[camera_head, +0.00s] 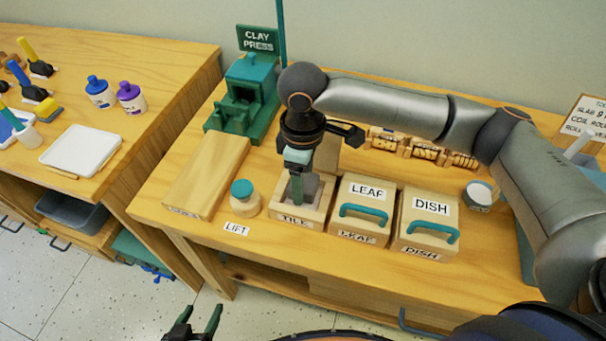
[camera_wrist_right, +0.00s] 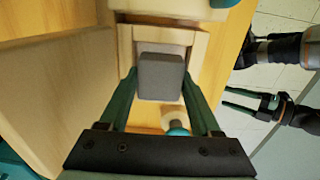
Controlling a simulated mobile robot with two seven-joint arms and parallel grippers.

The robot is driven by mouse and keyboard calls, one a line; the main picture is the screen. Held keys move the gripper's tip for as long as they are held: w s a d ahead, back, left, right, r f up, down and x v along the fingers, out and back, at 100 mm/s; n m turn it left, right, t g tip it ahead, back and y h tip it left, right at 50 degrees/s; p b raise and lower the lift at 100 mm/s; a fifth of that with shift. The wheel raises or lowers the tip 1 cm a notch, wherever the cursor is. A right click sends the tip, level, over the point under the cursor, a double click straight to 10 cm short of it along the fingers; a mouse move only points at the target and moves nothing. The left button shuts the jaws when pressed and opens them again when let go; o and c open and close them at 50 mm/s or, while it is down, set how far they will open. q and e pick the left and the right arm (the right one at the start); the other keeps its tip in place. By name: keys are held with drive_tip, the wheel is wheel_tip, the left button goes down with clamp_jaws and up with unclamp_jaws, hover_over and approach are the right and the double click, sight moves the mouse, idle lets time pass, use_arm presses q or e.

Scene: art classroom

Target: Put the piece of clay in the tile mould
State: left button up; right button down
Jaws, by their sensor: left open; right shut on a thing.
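The tile mould (camera_head: 284,211) is an open wooden box with a TILE label on its front, left of the LEAF mould. My right gripper (camera_head: 298,197) points down at it and is shut on the piece of clay (camera_wrist_right: 160,77), a grey block. In the right wrist view the clay sits between the two green fingers, over the mould opening, with the mould's rim (camera_wrist_right: 200,48) around its far side. I cannot tell whether it touches the mould's floor. My left gripper (camera_head: 205,322) is open and empty, low in front of the table.
The LEAF (camera_head: 367,190) and DISH (camera_head: 429,208) moulds stand closed to the right. A teal-topped knob piece (camera_head: 244,198) by the LIFT label and a wooden board (camera_head: 207,175) are left. A wooden panel (camera_head: 327,155) stands behind the tile mould. The green clay press (camera_head: 245,95) is back left.

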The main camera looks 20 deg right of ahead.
unclamp_jaws()
idle(0.3)
drive_tip(key=shift+r, duration=0.1)
